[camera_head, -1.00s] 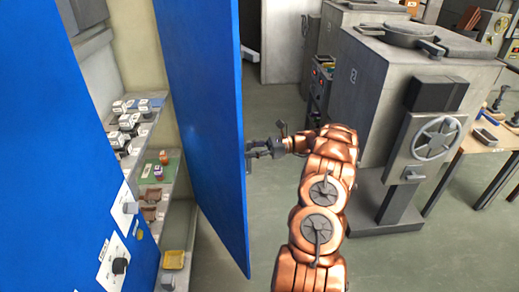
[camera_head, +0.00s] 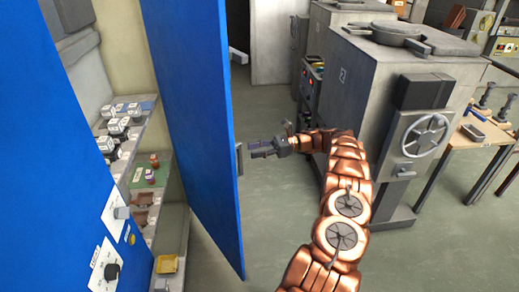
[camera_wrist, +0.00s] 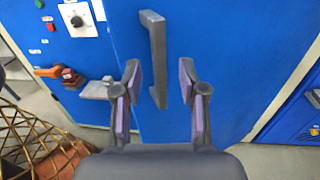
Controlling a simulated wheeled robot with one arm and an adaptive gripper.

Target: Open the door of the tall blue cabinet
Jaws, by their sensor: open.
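The tall blue cabinet (camera_head: 45,150) fills the left of the head view. Its blue door (camera_head: 195,130) stands swung well open, and shelves show behind it. The grey bar handle (camera_head: 239,158) is on the door's outer face near its free edge. It also shows in the wrist view as an upright grey handle (camera_wrist: 155,55). My gripper (camera_head: 254,152) is just right of the handle, its fingers pointing at the door. In the wrist view my gripper (camera_wrist: 160,82) is open, with the handle ahead between and above the fingertips. It does not grip the handle.
Shelves (camera_head: 150,180) inside hold small boxes, a green tray and a yellow tray (camera_head: 167,264). A large grey furnace-like machine (camera_head: 385,110) with a handwheel stands close to the right of my arm. A wooden table (camera_head: 460,150) is far right. Floor below the door is clear.

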